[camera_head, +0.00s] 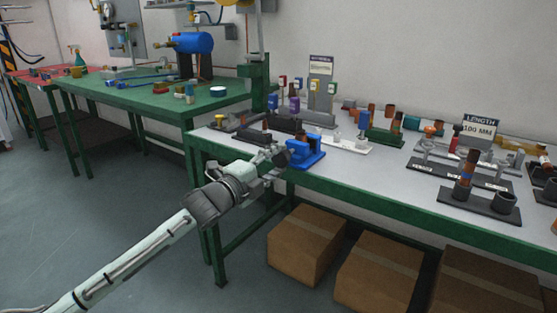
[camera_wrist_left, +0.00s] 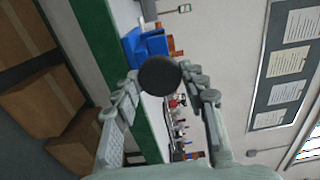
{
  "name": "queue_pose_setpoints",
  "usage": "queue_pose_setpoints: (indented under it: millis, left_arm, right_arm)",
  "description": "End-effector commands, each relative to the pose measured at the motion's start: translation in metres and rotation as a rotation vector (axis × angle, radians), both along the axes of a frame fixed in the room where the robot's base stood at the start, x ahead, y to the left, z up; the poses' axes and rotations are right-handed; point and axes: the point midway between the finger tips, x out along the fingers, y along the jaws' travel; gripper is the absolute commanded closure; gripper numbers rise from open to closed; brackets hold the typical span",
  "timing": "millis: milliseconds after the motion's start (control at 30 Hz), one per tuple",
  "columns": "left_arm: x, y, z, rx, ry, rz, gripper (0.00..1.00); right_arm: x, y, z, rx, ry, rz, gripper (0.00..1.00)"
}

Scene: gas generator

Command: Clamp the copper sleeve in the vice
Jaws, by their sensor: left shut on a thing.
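The blue vice (camera_head: 306,154) stands at the front edge of the white-topped bench, and its blue body also shows in the left wrist view (camera_wrist_left: 148,43). My left gripper (camera_head: 277,155) is just left of the vice, above the bench edge. In the left wrist view its fingers (camera_wrist_left: 160,88) are shut on a dark round thing (camera_wrist_left: 159,75) seen end-on. I cannot tell from its dark face whether this is the copper sleeve. It overlaps part of the vice there. The gap between the vice jaws is not clear. My right gripper is not in view.
Copper-coloured cylinders stand farther right, one on a dark holder (camera_head: 466,168). A white holder (camera_head: 348,145) is right of the vice, and a sign reading 100 MM (camera_head: 479,130) stands behind. Cardboard boxes (camera_head: 306,244) sit beneath the bench. A green table (camera_head: 150,95) is at the left.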

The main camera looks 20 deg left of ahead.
Motion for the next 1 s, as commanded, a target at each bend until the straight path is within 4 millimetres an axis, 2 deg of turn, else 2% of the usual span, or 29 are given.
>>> queue_pose_setpoints:
  millis: [367,800,1000]
  left_arm:
    - [0.0,0.0,0.0,0.006,-0.002,0.0,0.87]
    - [0.0,0.0,0.001,0.218,-0.079,0.0,0.87]
    - [0.0,0.0,0.0,0.234,-0.085,0.0,0.87]
  right_arm:
    - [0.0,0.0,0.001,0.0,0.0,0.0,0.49]
    - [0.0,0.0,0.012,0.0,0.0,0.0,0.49]
    - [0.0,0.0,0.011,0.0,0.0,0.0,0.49]
